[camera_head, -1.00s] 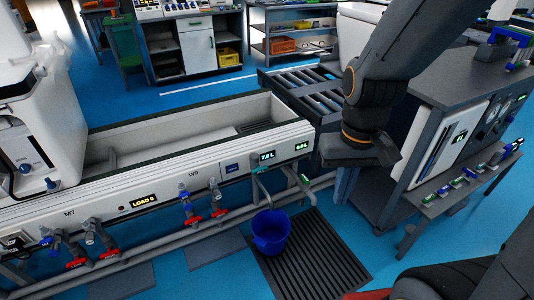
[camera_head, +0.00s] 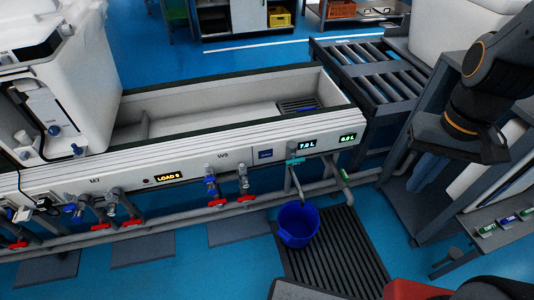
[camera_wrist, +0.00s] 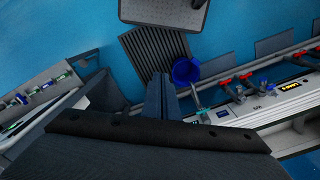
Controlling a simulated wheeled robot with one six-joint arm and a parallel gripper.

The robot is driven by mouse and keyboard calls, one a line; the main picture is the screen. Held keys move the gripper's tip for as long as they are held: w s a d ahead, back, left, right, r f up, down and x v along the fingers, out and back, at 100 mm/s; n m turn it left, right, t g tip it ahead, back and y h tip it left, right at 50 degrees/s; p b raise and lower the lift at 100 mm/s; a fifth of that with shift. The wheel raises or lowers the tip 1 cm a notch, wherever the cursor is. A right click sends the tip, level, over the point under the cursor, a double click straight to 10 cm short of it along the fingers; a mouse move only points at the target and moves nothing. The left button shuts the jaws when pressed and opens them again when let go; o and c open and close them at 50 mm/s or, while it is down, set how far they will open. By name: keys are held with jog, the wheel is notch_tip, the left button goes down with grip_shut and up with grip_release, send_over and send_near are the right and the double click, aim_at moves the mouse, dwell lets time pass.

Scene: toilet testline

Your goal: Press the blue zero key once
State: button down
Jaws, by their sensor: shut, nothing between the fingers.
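A small blue rectangle (camera_head: 265,154), which looks like the blue zero key, sits on the white front panel of the long trough, left of the 7.0 L display (camera_head: 307,145). Its lettering is too small to read. My gripper (camera_wrist: 162,78) shows in the wrist view with its two dark fingers together and nothing between them. In the head view my gripper (camera_head: 421,180) hangs at the right, beside the grey cabinet, well apart from the blue rectangle.
A blue bucket (camera_head: 298,224) stands on a dark slatted floor grate (camera_head: 335,255) below a spout. Red-handled valves (camera_head: 243,199) and pipes run along the trough front. A roller conveyor (camera_head: 375,75) stands behind at the right. Blue floor is open in front of the trough.

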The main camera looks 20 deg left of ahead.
jog(key=w+a+f+m+t+y+b, duration=0.1)
jog(key=w+a+f+m+t+b, duration=0.65)
jog(key=w+a+f, duration=1.3)
jog(key=a+f+m+t+h+b, duration=0.1)
jog(key=a+f+m+b, duration=0.4)
jog(key=f, duration=0.5)
jog(key=a+f+m+t+b, duration=0.3)
jog(key=a+f+m+b, duration=0.1)
jog(key=a+f+b, duration=0.4)
jog(key=shift+s+a+f+m+h+b, duration=0.35)
jog(key=shift+s+a+f+h, duration=0.1)
jog(key=shift+a+f, duration=0.5)
jog(key=shift+w+a+r, duration=0.1)
jog(key=b, duration=0.2)
send_near(266, 155)
jog(key=w+d+f, duration=0.2)
jog(key=w+f, duration=0.2)
